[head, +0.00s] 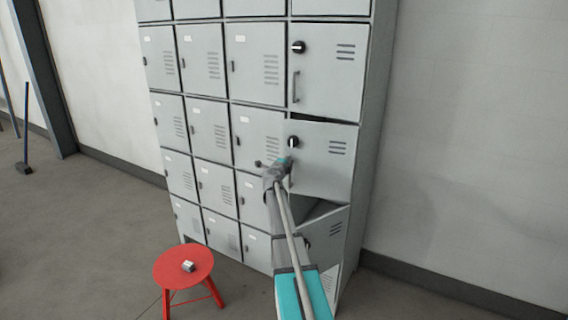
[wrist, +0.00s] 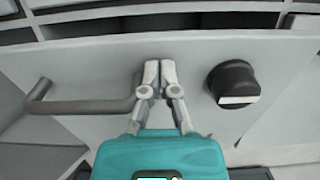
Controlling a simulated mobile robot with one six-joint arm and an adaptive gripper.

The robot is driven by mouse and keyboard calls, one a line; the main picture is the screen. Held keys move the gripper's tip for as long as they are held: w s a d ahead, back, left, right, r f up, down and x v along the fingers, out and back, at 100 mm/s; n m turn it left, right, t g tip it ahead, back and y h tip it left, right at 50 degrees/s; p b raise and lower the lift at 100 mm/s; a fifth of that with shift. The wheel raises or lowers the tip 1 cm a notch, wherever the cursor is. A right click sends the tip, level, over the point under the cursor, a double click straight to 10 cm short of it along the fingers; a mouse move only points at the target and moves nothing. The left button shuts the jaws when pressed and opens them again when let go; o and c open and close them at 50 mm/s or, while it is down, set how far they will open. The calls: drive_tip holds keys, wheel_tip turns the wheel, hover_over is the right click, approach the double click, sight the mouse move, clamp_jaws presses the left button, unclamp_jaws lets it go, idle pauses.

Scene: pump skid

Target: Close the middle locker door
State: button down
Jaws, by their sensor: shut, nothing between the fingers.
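The middle locker door (head: 325,165), grey with vent slots, is in the right column of the locker bank. It stands a little ajar, with a dark gap along its top edge. It has a black knob (head: 293,142), which also shows in the wrist view (wrist: 233,85), and a grey bar handle (wrist: 85,105). My gripper (head: 286,162) is at the left part of this door. In the wrist view, the gripper (wrist: 160,68) has its fingers together in front of the door face, between the handle's end and the knob. Whether the fingertips touch the door is unclear.
The door above (head: 328,72) looks closed. The lower door (head: 326,236) stands open wider, below my arm. A red stool (head: 178,266) with a small metal object (head: 188,266) stands at the lower left. The floor to the left is mostly clear.

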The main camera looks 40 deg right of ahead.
drive_tip(key=shift+w+d, duration=0.1)
idle(0.3)
drive_tip(key=x, duration=0.6)
drive_tip(key=shift+w+d, duration=0.2)
drive_tip(key=shift+d, duration=0.05)
drive_tip(key=shift+d+r, duration=0.15)
drive_tip(key=shift+d, duration=0.05)
drive_tip(key=shift+w, duration=0.1)
drive_tip(key=w+a+v, duration=0.1)
drive_tip(key=w+v, duration=0.1)
drive_tip(key=v, duration=1.2)
drive_tip(key=shift+a, duration=0.6)
drive_tip(key=shift+w, duration=0.15)
